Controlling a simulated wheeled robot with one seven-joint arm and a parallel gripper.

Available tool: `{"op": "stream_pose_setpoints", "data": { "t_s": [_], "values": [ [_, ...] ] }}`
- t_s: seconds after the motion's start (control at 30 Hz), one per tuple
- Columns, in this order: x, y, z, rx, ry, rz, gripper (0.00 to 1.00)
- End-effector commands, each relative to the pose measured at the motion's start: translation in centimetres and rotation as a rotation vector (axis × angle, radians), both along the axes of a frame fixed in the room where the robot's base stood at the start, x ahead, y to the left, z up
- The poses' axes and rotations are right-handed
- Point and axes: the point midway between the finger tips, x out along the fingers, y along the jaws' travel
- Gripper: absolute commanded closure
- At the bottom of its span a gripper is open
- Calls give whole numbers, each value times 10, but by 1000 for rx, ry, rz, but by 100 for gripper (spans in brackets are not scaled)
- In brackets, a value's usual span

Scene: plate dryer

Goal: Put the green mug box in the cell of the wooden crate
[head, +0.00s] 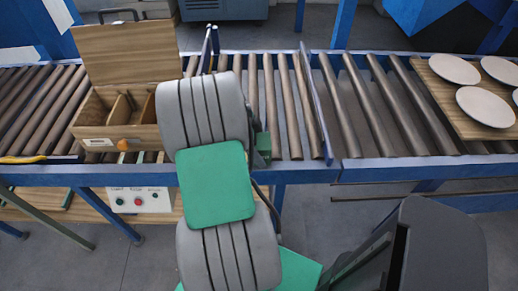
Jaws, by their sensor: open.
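The wooden crate (103,133) stands on the roller conveyor at the left with its hinged lid (128,54) raised. Thin dividers split its inside into cells; my arm covers its right part. A small dark green block, seemingly the green mug box (264,148), shows just right of my arm near the conveyor's front edge; the rest of it is hidden. My gripper (256,119) is mostly hidden behind my arm, right of the crate. Only a sliver of it shows, close to the green block. It is open; whether it touches the block cannot be seen.
A wooden tray (440,88) with several white plates (486,106) lies at the far right. A thin blue divider (314,105) crosses the rollers. A yellow-handled tool (28,159) lies at the left edge. A button box (140,200) sits below the conveyor.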

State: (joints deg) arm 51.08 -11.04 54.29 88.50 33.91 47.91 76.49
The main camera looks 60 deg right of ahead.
Motion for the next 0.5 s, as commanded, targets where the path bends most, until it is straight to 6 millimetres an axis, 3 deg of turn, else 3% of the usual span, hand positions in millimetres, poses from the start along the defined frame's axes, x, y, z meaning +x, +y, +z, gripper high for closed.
{"op": "stream_pose_setpoints", "data": {
  "t_s": [0.5],
  "values": [
    [0,0,0,0,0,1,46]
  ]
}}
